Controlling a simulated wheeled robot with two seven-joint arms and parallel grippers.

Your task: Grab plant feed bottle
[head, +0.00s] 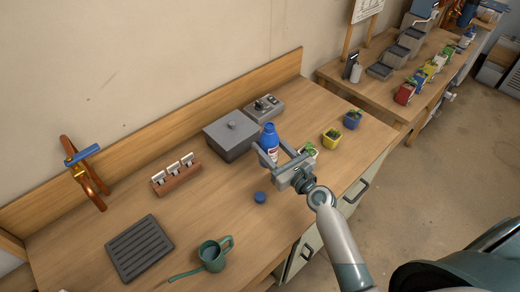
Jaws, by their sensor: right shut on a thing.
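The plant feed bottle (269,139), blue with a white and red label, stands upright on the wooden bench by the grey lidded box. My right gripper (273,150) reaches in from the lower right, with one finger on each side of the bottle, and is shut on it. The fingers and gripper body hide part of the bottle's lower side. My left gripper is not in view.
A grey lidded box (232,136) and a control box (263,108) stand behind. A blue cap-like piece (260,197), green watering can (211,257) and potted plants, one yellow (332,137) and one blue (352,119), are nearby.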

